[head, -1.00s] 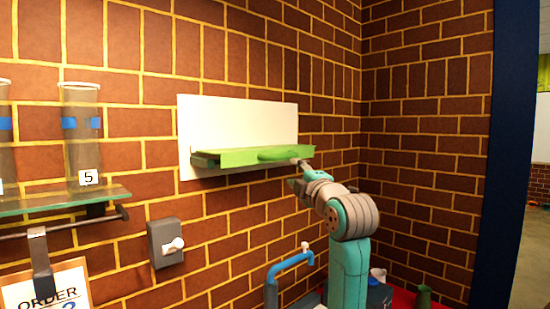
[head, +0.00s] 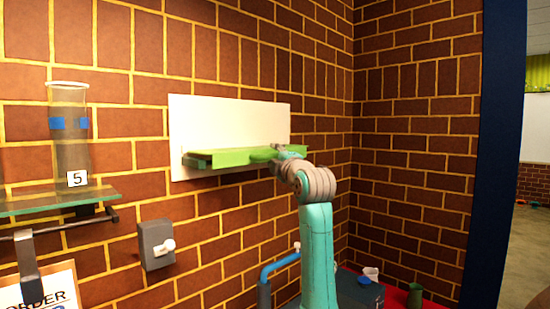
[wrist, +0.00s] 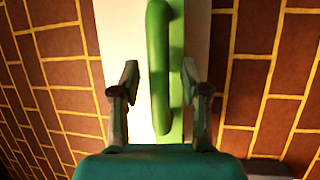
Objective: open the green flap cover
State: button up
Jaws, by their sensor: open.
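The green flap cover (head: 222,158) juts out like a narrow ledge from the lower part of a white wall panel (head: 228,120). It has a rounded green handle (head: 262,155), which in the wrist view is a long green bar (wrist: 157,70) running down the middle. My gripper (head: 284,153) is at the right end of the flap in the head view. In the wrist view my gripper (wrist: 159,78) is open, with one finger on each side of the handle and gaps visible on both sides.
A glass shelf (head: 60,201) with a clear cylinder marked 5 (head: 70,150) is at the left. A grey switch box (head: 155,244) is on the brick wall below. A blue pipe (head: 280,264) and small vessels stand low near my arm. A side brick wall (head: 415,150) closes the right.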

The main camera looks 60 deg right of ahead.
jog(key=shift+w+d, duration=0.1)
grip_shut()
jog(key=shift+r, duration=0.1)
